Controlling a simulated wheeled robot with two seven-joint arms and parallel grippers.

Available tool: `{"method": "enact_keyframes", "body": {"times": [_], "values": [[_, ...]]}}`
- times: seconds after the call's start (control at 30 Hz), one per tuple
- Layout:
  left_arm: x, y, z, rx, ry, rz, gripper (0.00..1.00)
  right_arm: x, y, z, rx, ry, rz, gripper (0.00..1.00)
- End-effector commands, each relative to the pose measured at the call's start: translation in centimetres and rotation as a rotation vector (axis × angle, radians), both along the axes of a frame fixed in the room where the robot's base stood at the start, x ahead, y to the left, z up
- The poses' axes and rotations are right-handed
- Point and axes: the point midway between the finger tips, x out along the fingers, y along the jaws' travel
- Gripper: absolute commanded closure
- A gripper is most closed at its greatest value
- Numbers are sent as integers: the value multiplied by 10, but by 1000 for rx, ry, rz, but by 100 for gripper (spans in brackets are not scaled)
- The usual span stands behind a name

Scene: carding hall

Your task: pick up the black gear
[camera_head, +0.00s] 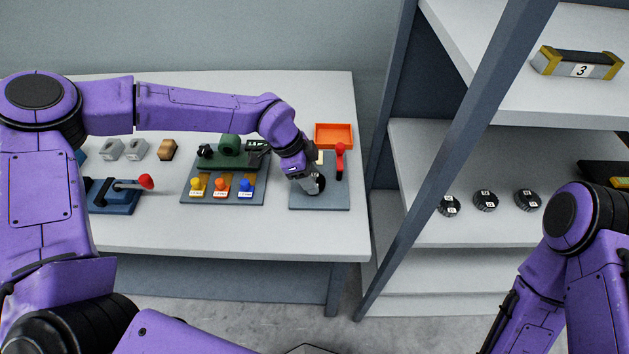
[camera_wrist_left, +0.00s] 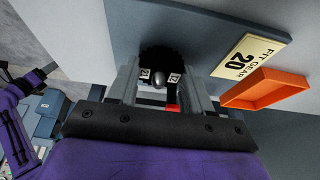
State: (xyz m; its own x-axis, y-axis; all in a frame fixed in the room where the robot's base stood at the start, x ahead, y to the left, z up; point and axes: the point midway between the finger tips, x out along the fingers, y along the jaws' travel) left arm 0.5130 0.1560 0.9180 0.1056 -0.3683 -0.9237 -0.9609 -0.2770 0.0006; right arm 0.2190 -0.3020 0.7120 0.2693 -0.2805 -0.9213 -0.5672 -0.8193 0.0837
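A black gear (camera_wrist_left: 158,56) with white number labels sits at a grey plate, between the fingertips of my left gripper (camera_wrist_left: 160,80) in the left wrist view. A rounded grey peg end shows at its middle. In the head view the gear (camera_head: 319,184) is a dark round shape, partly covered by the left gripper (camera_head: 313,184), which reaches down over the plate (camera_head: 325,202). The fingers stand apart on either side of the gear; whether they press on it is unclear. My right arm shows at the lower right of the head view, its gripper out of frame.
A red-knobbed lever (camera_head: 340,150) and an orange tray (camera_head: 334,134) are close to the left gripper. A panel with coloured knobs (camera_head: 223,198) lies left of it. Several dark gears stand on the shelf (camera_head: 425,235) at right, behind a slanted post (camera_head: 455,150).

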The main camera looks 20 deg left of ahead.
Motion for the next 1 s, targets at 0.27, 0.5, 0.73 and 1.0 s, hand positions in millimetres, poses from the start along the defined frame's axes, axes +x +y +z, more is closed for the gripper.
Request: {"method": "enact_keyframes", "body": {"times": [0.27,0.5,0.73,1.0], "values": [[0,0,0,0,0,0,86,0,0,0,0,0,0,57],[1,0,20,-1,-5,-1,86,0,0,-6,0,0,0,57],[-31,-5,66,-3,-9,-3,86,0,0,-24,0,0,0,57],[-104,-18,112,-1,-6,-3,86,0,0,-51,0,0,0,57]]}}
